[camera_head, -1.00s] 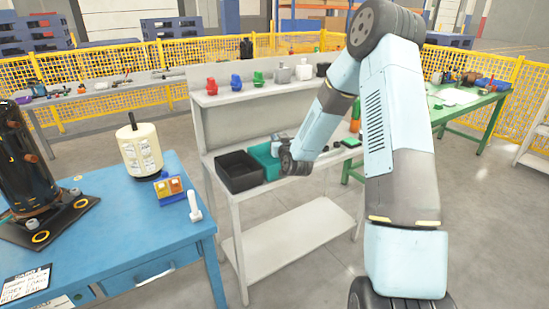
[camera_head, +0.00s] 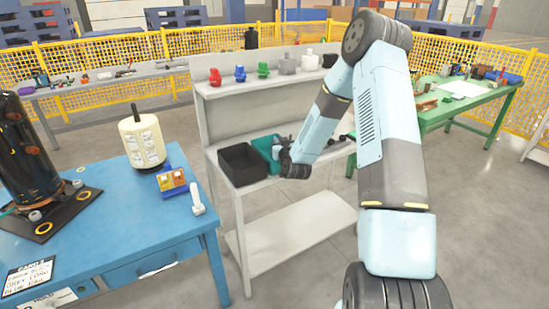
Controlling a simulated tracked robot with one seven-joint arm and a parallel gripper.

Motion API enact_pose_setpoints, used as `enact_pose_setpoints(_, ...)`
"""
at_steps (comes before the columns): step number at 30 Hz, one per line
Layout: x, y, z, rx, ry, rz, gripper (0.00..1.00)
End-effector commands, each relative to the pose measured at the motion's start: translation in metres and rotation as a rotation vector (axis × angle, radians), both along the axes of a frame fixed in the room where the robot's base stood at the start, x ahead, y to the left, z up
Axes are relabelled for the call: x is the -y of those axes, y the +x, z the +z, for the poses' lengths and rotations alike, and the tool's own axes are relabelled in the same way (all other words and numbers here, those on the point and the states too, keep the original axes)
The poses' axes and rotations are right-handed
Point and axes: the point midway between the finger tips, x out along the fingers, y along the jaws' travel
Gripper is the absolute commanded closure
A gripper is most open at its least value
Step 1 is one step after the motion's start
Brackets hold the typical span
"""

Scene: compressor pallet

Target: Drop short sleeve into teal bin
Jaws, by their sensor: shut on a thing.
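The teal bin (camera_head: 262,143) stands on the white workbench, right beside a black bin. My gripper (camera_head: 279,143) is at the teal bin's right side, seemingly over its rim, and small in this view. It is shut on the short sleeve. My wrist and the distance hide most of the fingers and the sleeve, so its shape and exact height over the bin cannot be told.
The black bin (camera_head: 240,178) is left of the teal one. Red, blue and green parts (camera_head: 240,74) line the upper shelf. A blue table (camera_head: 125,230) holds a cream canister (camera_head: 142,146) and dark compressor (camera_head: 25,155). The lower shelf (camera_head: 290,235) is clear.

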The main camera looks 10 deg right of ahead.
Motion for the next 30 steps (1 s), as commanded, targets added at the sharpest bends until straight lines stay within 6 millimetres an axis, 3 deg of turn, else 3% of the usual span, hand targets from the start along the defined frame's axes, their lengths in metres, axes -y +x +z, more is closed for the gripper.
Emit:
enact_pose_setpoints(10,0.0011,0.0000,-0.0025,0.000,0.000,-0.001,1.00)
enact_pose_setpoints(11,0.0010,0.0000,-0.0024,0.000,0.000,-0.001,0.83)
enact_pose_setpoints(19,0.0009,0.0000,-0.0023,0.000,0.000,-0.001,0.57)
enact_pose_setpoints(30,0.0008,-0.0056,-0.0019,0.000,-0.001,0.000,0.56)
